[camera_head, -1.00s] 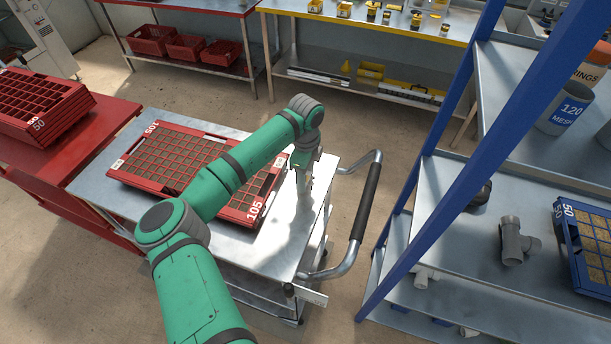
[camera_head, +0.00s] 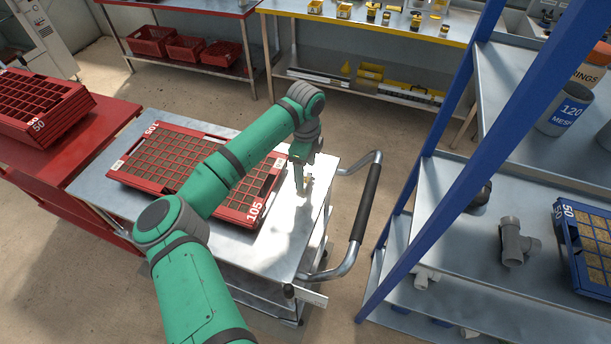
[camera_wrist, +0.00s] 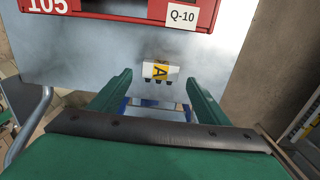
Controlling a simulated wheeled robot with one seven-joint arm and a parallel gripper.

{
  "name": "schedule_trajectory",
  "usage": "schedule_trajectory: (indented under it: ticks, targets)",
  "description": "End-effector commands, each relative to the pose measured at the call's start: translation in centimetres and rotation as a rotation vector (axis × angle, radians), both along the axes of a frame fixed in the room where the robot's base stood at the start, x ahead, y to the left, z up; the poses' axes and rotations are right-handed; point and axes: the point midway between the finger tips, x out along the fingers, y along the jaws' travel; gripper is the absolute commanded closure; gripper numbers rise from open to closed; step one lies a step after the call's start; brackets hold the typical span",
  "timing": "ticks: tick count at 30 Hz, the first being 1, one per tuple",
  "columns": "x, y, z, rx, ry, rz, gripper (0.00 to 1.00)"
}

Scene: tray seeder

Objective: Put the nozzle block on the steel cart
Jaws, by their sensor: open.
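The nozzle block is a small white and yellow piece marked "A" (camera_wrist: 160,70), with dark stubs along one side. It appears to rest on the bare part of the steel cart (camera_head: 270,252), and shows small below my gripper in the head view (camera_head: 305,187). My gripper (camera_wrist: 159,80) is open, with green fingers either side of the block in the wrist view and apart from it. In the head view my gripper (camera_head: 302,172) is just above the block, near the cart's handle side.
A red seed tray marked 105 (camera_head: 254,213) covers much of the cart top. The cart's handle (camera_head: 366,200) is to the right. A blue-framed shelf (camera_head: 450,215) with grey pipe parts stands further right, and a red table (camera_head: 40,140) is at left.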

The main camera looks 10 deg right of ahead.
Motion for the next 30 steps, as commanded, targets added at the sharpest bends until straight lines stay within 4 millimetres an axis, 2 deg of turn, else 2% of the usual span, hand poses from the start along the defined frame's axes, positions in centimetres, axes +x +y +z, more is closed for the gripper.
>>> schedule_trajectory:
  ticks: [6, 12, 18, 30]
  targets:
    - [0.0, 0.0, 4.5, -0.001, -0.003, -0.001, 0.3]
    - [0.0, -0.1, 7.2, 0.0, 0.0, -0.001, 0.3]
    - [0.0, 0.0, 8.3, 0.001, -0.001, 0.0, 0.3]
    - [0.0, 0.0, 8.3, 0.001, -0.001, 0.0, 0.3]
